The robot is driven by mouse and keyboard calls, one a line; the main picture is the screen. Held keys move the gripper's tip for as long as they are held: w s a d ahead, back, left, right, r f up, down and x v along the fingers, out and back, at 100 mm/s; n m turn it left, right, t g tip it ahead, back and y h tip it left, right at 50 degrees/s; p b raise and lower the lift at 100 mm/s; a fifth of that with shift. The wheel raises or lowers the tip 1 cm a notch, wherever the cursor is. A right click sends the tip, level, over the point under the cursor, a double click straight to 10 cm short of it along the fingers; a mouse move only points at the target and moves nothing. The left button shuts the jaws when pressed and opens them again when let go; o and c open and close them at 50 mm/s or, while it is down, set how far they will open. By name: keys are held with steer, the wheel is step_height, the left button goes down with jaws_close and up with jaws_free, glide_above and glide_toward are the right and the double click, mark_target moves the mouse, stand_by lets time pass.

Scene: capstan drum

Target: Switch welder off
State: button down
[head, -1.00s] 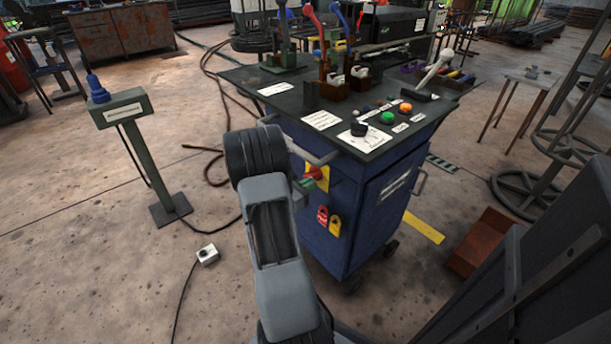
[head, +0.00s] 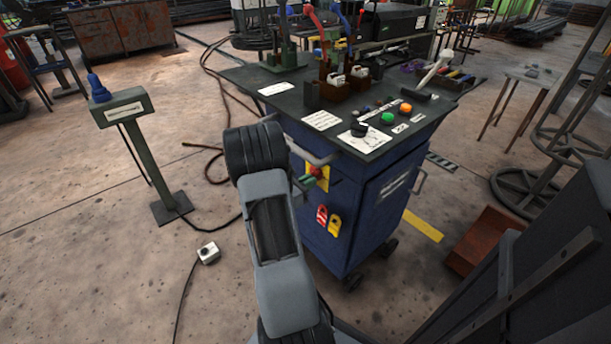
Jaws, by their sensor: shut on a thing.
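The blue welder cabinet (head: 365,215) stands on castors in the middle of the head view, with a dark control top. On its left face is a yellow plate (head: 324,184) with a red rotary switch (head: 317,172). My gripper (head: 306,182) is at this switch, its greenish fingertips showing just left of the red handle. It is shut on the red switch; my arm hides much of the hold. The switch's exact angle is hard to tell. A red tag (head: 322,217) and a yellow tag (head: 335,224) hang below the plate.
A grey handle bar (head: 312,157) juts from the cabinet just above the switch. A green pedestal (head: 150,165) stands left, with a small white box (head: 208,252) and cables on the floor. A rusty box (head: 487,240) lies right. The floor between pedestal and cabinet is mostly clear.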

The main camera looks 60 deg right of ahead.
steer(key=shift+s+d+r, duration=0.2)
steer(key=shift+r, duration=0.2)
steer(key=shift+w+r, duration=0.15)
steer(key=shift+r, duration=0.15)
steer(key=shift+r+p, duration=0.1)
steer(key=shift+p, duration=0.25)
steer(key=shift+w+d+r, duration=0.1)
steer(key=shift+w+r, duration=0.05)
steer(key=shift+w, duration=0.05)
steer(key=shift+w+r, duration=0.1)
steer(key=shift+r, duration=0.05)
steer(key=p+v, duration=0.1)
steer(key=v, duration=0.7)
steer(key=shift+f, duration=0.25)
